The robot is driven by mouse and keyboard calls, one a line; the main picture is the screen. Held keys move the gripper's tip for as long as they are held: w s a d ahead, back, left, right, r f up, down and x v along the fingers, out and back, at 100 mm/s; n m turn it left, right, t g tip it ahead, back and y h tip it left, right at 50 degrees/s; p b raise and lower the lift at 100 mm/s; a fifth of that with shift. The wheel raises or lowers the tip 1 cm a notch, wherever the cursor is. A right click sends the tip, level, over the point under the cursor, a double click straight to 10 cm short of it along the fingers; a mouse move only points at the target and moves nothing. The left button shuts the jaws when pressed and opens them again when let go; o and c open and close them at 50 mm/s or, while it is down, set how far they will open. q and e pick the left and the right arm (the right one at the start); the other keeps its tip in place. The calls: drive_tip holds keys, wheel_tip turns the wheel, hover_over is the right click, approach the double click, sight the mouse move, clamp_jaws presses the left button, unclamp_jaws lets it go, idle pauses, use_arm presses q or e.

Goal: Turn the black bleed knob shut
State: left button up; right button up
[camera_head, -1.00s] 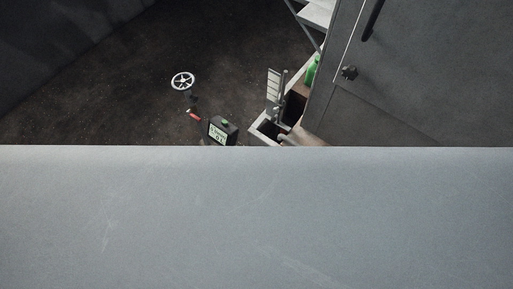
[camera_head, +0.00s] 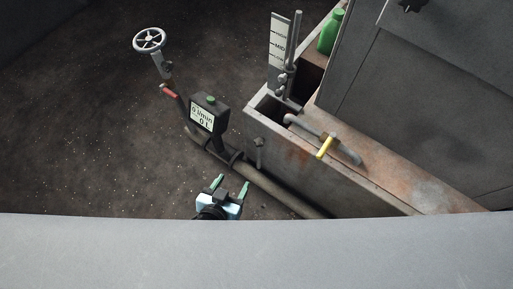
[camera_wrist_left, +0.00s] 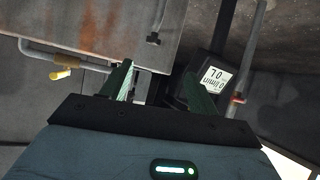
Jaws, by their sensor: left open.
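My right gripper is not in view.
A meter (camera_head: 203,116) reading 0 l/min stands on a pipe (camera_head: 265,184) left of the tank (camera_head: 310,165). A red lever (camera_head: 169,91) and white handwheel (camera_head: 150,40) are farther left. A yellow-handled valve (camera_head: 325,147) sits on the tank; another black knob (camera_head: 409,5) is on the grey cabinet.

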use_arm(q)
drive_tip(key=w+d+f+b, duration=0.2)
drive_tip(key=w+b, duration=0.1)
drive_tip(key=w, duration=0.1)
drive_tip(key=w+d+f+m+t+h+b, duration=0.1)
drive_tip(key=w+d+f+b, duration=0.1)
drive_tip(key=w, duration=0.3)
drive_tip(key=shift+w+d+f+t+b, duration=0.2)
drive_tip(key=shift+f+t+b, duration=0.15)
drive_tip(key=shift+b, duration=0.5)
